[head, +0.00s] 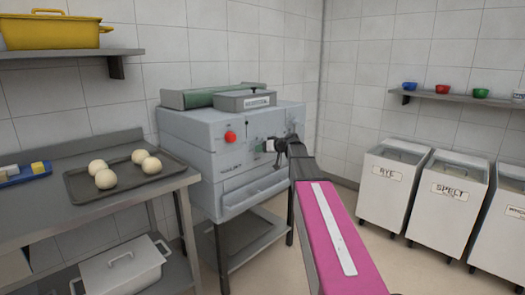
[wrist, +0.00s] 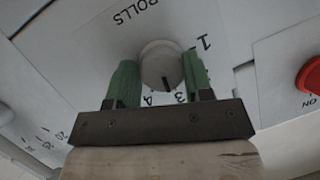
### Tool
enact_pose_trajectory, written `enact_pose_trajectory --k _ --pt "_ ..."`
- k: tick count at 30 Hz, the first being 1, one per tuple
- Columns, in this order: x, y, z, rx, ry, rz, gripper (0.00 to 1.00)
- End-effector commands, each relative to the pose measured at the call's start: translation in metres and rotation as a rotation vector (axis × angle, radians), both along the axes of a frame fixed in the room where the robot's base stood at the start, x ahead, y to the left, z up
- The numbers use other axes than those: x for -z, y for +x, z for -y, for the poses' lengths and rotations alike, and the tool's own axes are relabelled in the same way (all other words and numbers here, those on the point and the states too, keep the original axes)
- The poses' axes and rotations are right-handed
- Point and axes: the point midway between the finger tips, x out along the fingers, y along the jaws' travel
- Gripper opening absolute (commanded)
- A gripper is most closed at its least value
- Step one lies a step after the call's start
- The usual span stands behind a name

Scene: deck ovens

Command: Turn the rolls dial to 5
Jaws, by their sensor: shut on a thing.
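The rolls dial (wrist: 160,62) is a round pale knob on the machine's front panel, under the word ROLLS, which appears upside down in the wrist view. Its dark pointer mark faces the lower side of the picture, between the 4 and the 3. A 1 shows to its right; the 5 is not visible. My gripper (wrist: 161,82) has its green fingers on either side of the knob and is shut on it. In the head view my gripper (head: 270,146) is at the grey machine (head: 245,170), where the dial is largely hidden.
A red button (head: 230,136) sits left of my gripper on the panel; it shows at right in the wrist view (wrist: 309,76). A steel table (head: 30,215) with a dough tray (head: 120,178) stands left. White bins (head: 390,188) stand right.

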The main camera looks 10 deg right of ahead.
Motion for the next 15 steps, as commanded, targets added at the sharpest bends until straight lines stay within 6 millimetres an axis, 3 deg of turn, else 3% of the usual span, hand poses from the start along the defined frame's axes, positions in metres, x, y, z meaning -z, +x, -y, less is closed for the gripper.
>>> enact_pose_trajectory --k 15 --pt "0.0017 -0.0003 -0.0011 -0.008 0.383 -0.277 0.23"
